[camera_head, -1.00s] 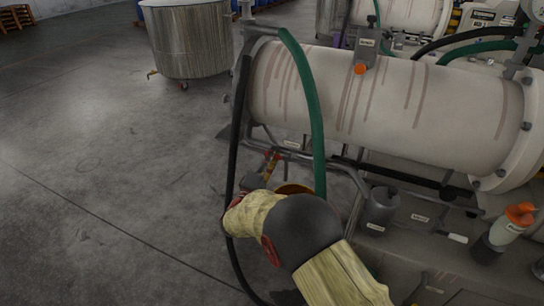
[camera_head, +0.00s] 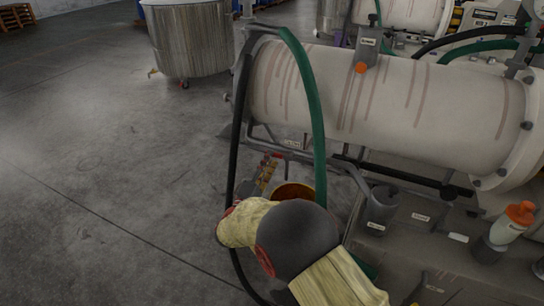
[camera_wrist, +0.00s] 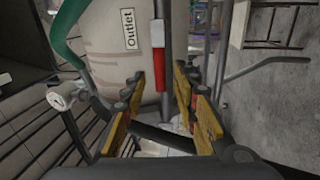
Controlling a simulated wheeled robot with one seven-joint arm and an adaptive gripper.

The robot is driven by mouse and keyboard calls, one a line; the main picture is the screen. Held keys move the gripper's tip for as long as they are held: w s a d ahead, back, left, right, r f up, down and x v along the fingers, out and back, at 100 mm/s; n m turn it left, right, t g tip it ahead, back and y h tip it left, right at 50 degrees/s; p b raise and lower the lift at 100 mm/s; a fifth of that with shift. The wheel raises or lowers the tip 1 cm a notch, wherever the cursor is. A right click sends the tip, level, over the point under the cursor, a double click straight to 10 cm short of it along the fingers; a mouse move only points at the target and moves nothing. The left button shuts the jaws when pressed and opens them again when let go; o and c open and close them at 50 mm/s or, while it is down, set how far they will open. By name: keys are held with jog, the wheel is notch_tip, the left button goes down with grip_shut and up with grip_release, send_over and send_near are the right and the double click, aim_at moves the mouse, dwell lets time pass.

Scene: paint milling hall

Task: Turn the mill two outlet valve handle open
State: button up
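In the wrist view, a red handle (camera_wrist: 158,68) with a white band and a grey rod above it stands near upright. It is ahead of and between the fingers of my gripper (camera_wrist: 160,84), which are spread open with gaps on both sides. An "Outlet" label (camera_wrist: 130,30) is on the pale rounded surface left of the handle. In the head view, my gripper (camera_head: 268,167) is below the left end of the pale mill drum (camera_head: 385,95), partly hidden by my arm.
A green hose (camera_head: 316,120) and a black hose (camera_head: 234,140) hang close around my arm. An orange-yellow bucket (camera_head: 293,190) is just beside the gripper. A grey pot (camera_head: 382,208) and an orange-capped bottle (camera_head: 508,225) stand at right. Floor at left is clear.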

jog(key=v, duration=0.8)
jog(key=shift+s, duration=0.2)
jog(key=shift+f, duration=0.1)
jog(key=shift+a, duration=0.1)
